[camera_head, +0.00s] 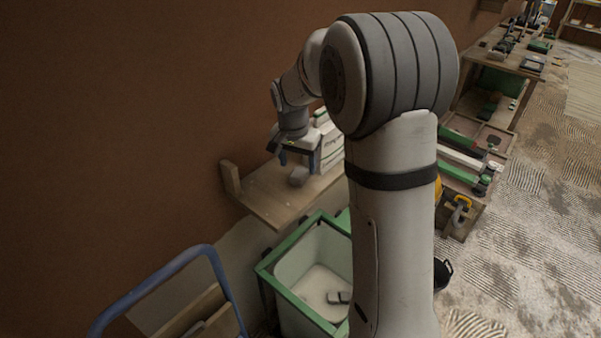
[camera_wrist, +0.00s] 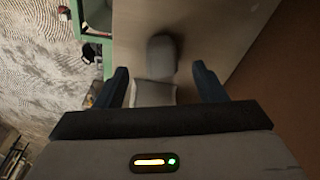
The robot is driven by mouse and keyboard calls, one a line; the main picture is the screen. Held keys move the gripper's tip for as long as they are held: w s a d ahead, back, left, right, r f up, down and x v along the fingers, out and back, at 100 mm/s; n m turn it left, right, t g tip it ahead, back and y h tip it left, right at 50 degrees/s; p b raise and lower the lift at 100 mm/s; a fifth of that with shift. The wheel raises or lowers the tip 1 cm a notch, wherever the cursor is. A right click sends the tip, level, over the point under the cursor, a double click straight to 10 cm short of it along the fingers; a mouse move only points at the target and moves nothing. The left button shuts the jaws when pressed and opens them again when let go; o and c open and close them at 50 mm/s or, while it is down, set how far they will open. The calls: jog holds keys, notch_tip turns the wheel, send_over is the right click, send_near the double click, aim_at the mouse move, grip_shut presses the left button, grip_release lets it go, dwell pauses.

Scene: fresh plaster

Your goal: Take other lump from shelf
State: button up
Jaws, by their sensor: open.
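A small grey lump (camera_head: 299,176) lies on the wooden shelf (camera_head: 262,197) against the brown wall. My gripper (camera_head: 298,160) is above it, pointing down, with its jaws apart. In the wrist view, my gripper (camera_wrist: 160,70) has a dark finger on each side and nothing clamped between them. A rounded grey lump (camera_wrist: 162,52) shows just beyond the fingertips on the shelf board (camera_wrist: 210,25). A paler, squarish grey piece (camera_wrist: 154,94) shows nearer the palm, between the fingers; I cannot tell whether it is part of the same lump.
White packages (camera_head: 331,148) stand on the shelf right beside my gripper. Below is a green-rimmed bin (camera_head: 292,298) with small grey pieces (camera_head: 338,297) on its floor. A blue tubular handle (camera_head: 150,283) rises at lower left. Workbenches (camera_head: 505,60) line the wall farther back.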

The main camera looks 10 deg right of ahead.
aim_at(298, 171)
jog(key=shift+w+d+f+p, duration=0.1)
jog(key=shift+w+f+p, duration=0.15)
jog(key=shift+f, duration=0.7)
jog(key=shift+w+d+f+p, duration=0.15)
jog(key=shift+w+f, duration=0.1)
jog(key=shift+f, duration=0.7)
jog(key=shift+c, duration=0.3)
jog(key=c, duration=1.1)
